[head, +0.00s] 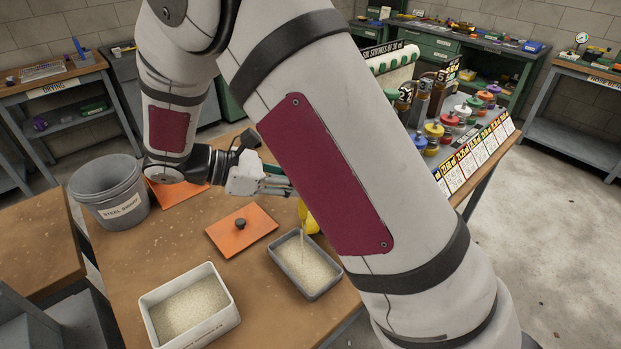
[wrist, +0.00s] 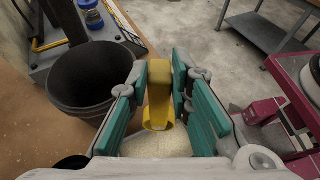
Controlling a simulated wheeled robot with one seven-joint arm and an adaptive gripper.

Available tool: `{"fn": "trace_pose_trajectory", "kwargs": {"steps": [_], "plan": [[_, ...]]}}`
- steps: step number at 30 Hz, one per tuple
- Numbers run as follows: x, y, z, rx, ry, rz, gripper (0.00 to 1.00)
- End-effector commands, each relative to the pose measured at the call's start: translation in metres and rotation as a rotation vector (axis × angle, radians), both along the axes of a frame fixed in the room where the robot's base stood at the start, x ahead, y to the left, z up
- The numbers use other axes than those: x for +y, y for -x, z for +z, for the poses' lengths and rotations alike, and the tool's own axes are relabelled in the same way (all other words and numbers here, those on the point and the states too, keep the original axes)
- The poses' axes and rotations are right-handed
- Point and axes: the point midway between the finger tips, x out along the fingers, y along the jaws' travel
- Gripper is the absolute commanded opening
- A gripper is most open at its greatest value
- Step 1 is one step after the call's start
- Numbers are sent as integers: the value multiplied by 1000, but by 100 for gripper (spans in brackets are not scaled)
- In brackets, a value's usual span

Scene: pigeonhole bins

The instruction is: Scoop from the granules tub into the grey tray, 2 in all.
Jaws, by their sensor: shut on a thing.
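The granules tub (head: 213,329) is a white box of pale granules at the front of the bench in the head view. The grey tray (head: 288,277) stands to its right and also holds pale granules. My gripper (head: 283,184) is shut on a yellow scoop (head: 308,219), held above the tray's far end. A thin pale stream runs from the scoop down into the tray. In the wrist view the scoop's yellow handle (wrist: 159,90) sits between the teal fingers. My arm hides part of the scoop in the head view, so its bowl's contents cannot be seen.
An orange lid (head: 243,231) with a black knob lies left of the tray. Bottles and coloured jars (head: 434,132) with cards line the right side. My arm covers the bench middle.

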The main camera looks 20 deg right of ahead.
Motion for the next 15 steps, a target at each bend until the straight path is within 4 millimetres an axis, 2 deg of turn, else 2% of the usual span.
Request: {"fn": "trace_pose_trajectory", "kwargs": {"steps": [1,15], "plan": [[7,-5,-6,9,38,3,0],[57,-14,-24,82,413,3,0]]}}
